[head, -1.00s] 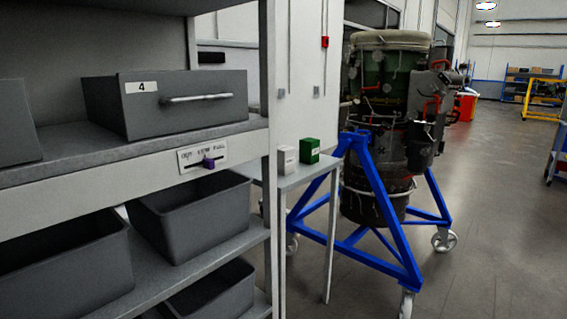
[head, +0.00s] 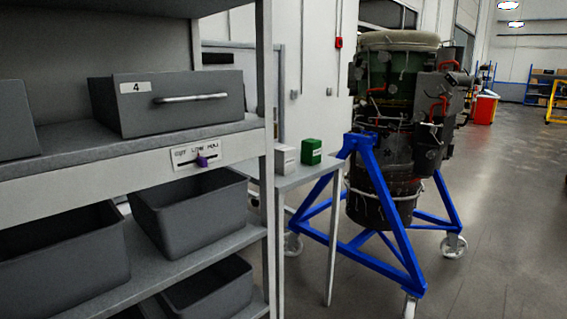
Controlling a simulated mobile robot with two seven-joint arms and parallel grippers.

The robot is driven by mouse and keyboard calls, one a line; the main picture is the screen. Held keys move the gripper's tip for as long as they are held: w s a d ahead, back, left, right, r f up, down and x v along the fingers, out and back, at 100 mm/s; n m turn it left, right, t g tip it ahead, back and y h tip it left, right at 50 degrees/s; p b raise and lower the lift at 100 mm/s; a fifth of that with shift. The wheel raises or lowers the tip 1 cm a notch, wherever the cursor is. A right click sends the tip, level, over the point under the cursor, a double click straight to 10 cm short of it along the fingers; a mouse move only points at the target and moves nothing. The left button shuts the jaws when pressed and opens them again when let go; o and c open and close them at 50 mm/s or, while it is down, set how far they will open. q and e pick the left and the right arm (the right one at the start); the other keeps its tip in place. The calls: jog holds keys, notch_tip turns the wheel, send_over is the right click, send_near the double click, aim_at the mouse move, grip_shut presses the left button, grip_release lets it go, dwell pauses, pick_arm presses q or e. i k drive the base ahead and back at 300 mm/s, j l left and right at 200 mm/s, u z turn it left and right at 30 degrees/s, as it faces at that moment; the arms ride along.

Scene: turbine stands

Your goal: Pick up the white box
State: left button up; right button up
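The white box (head: 284,158) is small and stands upright on a narrow grey side table (head: 309,171), just right of the shelf post. A green box (head: 311,151) stands right beside it, slightly farther right. The shelf post partly covers the left end of the table. Neither of my grippers shows in the head view.
A grey shelf (head: 120,178) fills the left, with a drawer (head: 180,102) labelled 4 and several open bins (head: 190,215). A turbine (head: 390,130) on a blue wheeled stand (head: 400,240) stands close right of the table. Open floor (head: 505,210) lies at the right.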

aim_at(285, 156)
jog(key=i+l+u, duration=0.1)
jog(key=u, duration=0.3)
jog(key=i+l+u, duration=0.1)
jog(key=u, duration=0.25)
jog(key=l+u, duration=0.15)
jog(key=u, duration=0.25)
jog(key=i+l+u, duration=0.25)
jog(key=l, duration=0.15)
jog(key=l+u, duration=0.25)
jog(key=l, duration=0.15)
jog(key=i+l+u, duration=0.1)
jog(key=l+u, duration=0.15)
jog(key=l, duration=0.6)
jog(key=l+u, duration=0.15)
jog(key=l, duration=1.6)
